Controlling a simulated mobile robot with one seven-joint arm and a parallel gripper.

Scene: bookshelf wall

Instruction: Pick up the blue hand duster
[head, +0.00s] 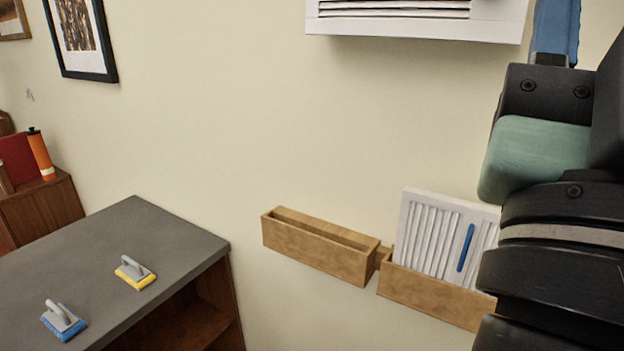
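The blue hand duster (63,321) lies on the dark grey tabletop (120,235) at the lower left of the head view, near the table's front side. It has a light grey body with a raised handle and a blue base, and its handle faces up. A similar duster with a yellow base (135,272) lies behind it and to its right, apart from it. My arm fills the right edge of the view, far from both dusters. My gripper's fingertips cannot be made out.
A wooden wall box (315,254) is empty-looking. Another wooden box (430,298) beside it holds a white slatted panel (430,232) with a blue strip (466,248). An orange cylinder (40,154) stands on a wooden cabinet at left. The tabletop around the dusters is clear.

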